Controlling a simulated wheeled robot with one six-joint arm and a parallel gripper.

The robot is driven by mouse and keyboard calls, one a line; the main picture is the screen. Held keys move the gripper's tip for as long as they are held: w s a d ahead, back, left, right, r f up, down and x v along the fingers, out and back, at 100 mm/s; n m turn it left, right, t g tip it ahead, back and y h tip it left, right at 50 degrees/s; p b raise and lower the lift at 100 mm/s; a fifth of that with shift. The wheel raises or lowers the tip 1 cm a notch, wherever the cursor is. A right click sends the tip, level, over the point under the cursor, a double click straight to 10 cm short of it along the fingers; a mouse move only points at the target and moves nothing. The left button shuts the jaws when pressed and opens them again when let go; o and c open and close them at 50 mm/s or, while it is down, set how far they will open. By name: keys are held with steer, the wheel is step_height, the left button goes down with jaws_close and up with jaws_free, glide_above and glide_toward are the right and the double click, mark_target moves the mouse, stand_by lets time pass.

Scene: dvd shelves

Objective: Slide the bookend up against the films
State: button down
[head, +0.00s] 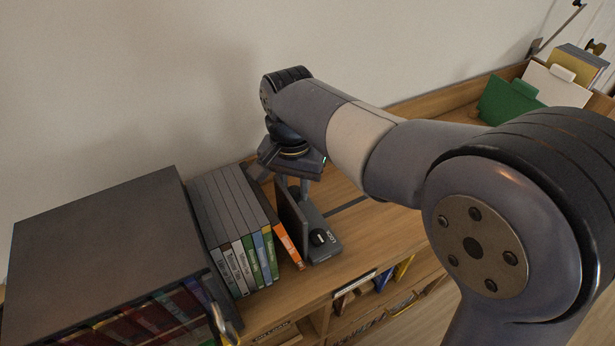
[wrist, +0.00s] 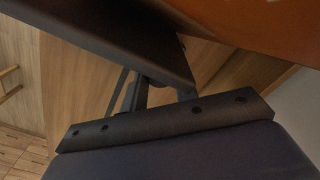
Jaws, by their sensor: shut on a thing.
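The films (head: 232,232) stand upright in a row on the wooden unit. An orange film (head: 289,246) at their right end is tilted, its top towards the row. The dark bookend (head: 293,218) stands just right of it; its grey base carries a round black knob and the word LOCK. I cannot tell whether bookend and orange film touch. My gripper (head: 306,186) reaches down behind the bookend's plate and is shut on the bookend, though the grip itself is mostly hidden. In the wrist view the bookend's dark plate (wrist: 95,38) and an orange-brown surface (wrist: 255,28) fill the top.
A large dark box (head: 105,245) with more cases stands left of the films. A dark slot (head: 346,205) runs along the wood right of the bookend, where the top is clear. Green and white folders (head: 510,100) stand far right. The wall is close behind.

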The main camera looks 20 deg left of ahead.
steer(key=c, duration=1.1)
jaws_free()
step_height(320, 180, up, 11)
steer(key=shift+f, duration=0.1)
